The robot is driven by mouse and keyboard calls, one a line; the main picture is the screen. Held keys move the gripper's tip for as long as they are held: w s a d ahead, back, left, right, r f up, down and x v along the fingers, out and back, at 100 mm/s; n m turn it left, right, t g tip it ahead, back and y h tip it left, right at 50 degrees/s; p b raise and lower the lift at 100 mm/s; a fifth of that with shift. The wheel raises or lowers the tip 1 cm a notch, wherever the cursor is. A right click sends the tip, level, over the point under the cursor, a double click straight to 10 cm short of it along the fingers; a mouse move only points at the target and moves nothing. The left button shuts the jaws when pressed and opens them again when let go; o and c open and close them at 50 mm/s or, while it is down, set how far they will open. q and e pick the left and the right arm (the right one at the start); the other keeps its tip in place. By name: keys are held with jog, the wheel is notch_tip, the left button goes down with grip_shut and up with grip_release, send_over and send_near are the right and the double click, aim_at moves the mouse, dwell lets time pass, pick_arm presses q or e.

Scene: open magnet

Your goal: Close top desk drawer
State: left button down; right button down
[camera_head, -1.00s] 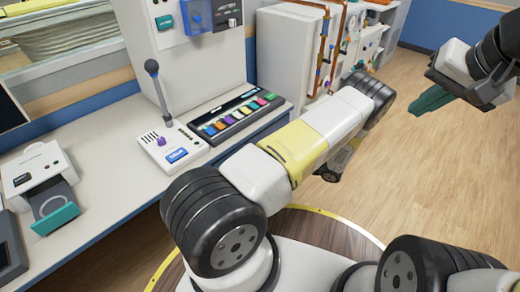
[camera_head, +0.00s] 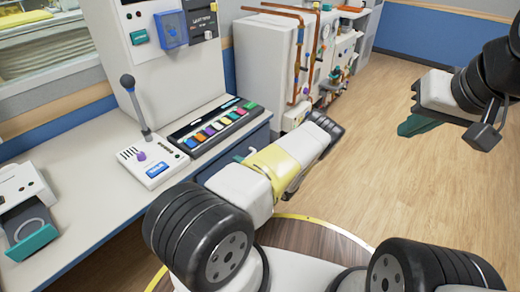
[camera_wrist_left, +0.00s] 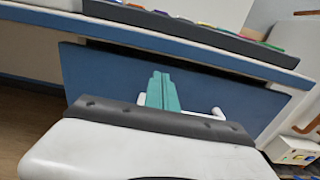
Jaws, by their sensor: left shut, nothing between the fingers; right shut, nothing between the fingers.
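The desk drawer has a blue front (camera_wrist_left: 110,72) with a white bar handle (camera_wrist_left: 205,114), both seen in the left wrist view. The front lies under the desk edge; I cannot tell how far it stands out. My right gripper (camera_head: 418,123) is shut and empty over the floor at right.
The white desktop (camera_head: 75,160) carries a microphone panel (camera_head: 152,163), a colored-key panel (camera_head: 215,128) and a grey device with a teal-fronted tray (camera_head: 30,240) at left. A white cabinet with copper pipes (camera_head: 265,70) stands beyond. The wooden floor (camera_head: 400,180) at right is clear.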

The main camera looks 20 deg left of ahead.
aim_at(229, 154)
pick_arm(q)
jog(key=shift+x, duration=1.55)
jog(key=x, duration=0.4)
jog(key=shift+w+a, duration=0.1)
jog(key=shift+a, duration=0.15)
jog(key=shift+w+a+r, duration=0.1)
jog(key=shift+r, duration=0.05)
